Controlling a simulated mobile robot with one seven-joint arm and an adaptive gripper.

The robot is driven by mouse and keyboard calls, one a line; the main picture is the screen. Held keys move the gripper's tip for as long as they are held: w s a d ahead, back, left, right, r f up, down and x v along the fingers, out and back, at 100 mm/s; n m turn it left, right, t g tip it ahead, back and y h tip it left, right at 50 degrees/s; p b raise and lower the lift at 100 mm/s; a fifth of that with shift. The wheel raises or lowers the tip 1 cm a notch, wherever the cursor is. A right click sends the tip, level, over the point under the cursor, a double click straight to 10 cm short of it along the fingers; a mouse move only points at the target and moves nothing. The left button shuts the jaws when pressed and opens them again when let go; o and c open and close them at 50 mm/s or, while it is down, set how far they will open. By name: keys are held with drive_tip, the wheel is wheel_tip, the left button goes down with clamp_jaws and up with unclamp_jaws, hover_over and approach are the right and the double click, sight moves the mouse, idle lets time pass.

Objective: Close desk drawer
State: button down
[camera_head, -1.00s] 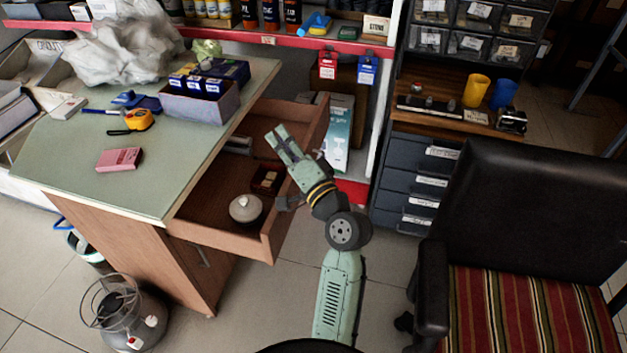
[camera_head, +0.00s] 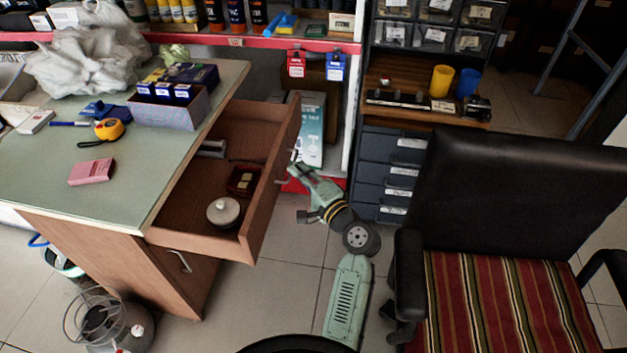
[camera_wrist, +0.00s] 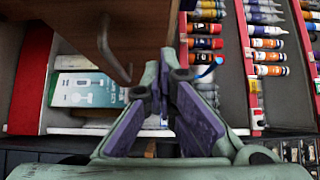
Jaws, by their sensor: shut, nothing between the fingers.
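The desk drawer (camera_head: 263,212) is pulled well out from the green-topped desk (camera_head: 150,140). It holds a round lidded pot, a small dark red box and some grey items. My gripper (camera_head: 293,160) is outside the drawer, beside its wooden front and close to the metal handle (camera_head: 283,181). In the wrist view, the fingers (camera_wrist: 163,76) are shut and empty. The brown drawer front (camera_wrist: 70,12) and its handle (camera_wrist: 106,48) show at the upper left there, left of the fingers. I cannot tell whether a finger touches the front.
A black chair (camera_head: 505,190) with a striped seat stands to the right. A grey drawer cabinet (camera_head: 379,170) and a red-edged shelf (camera_head: 340,48) are behind my gripper.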

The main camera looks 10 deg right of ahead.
sight(276, 160)
drive_tip(key=shift+w+a+p, duration=0.2)
drive_tip(key=shift+a, duration=0.6)
drive_tip(key=shift+w+a+p, duration=0.15)
drive_tip(key=shift+a, duration=0.65)
drive_tip(key=shift+a, duration=0.1)
drive_tip(key=w+a+p, duration=0.2)
drive_tip(key=w+a, duration=0.1)
drive_tip(key=a, duration=0.7)
drive_tip(key=w+a+p, duration=0.1)
drive_tip(key=w+a, duration=0.2)
drive_tip(key=a, duration=0.7)
drive_tip(key=shift+w+a+p, duration=0.2)
drive_tip(key=shift+w+p, duration=0.15)
drive_tip(key=shift+d, duration=0.1)
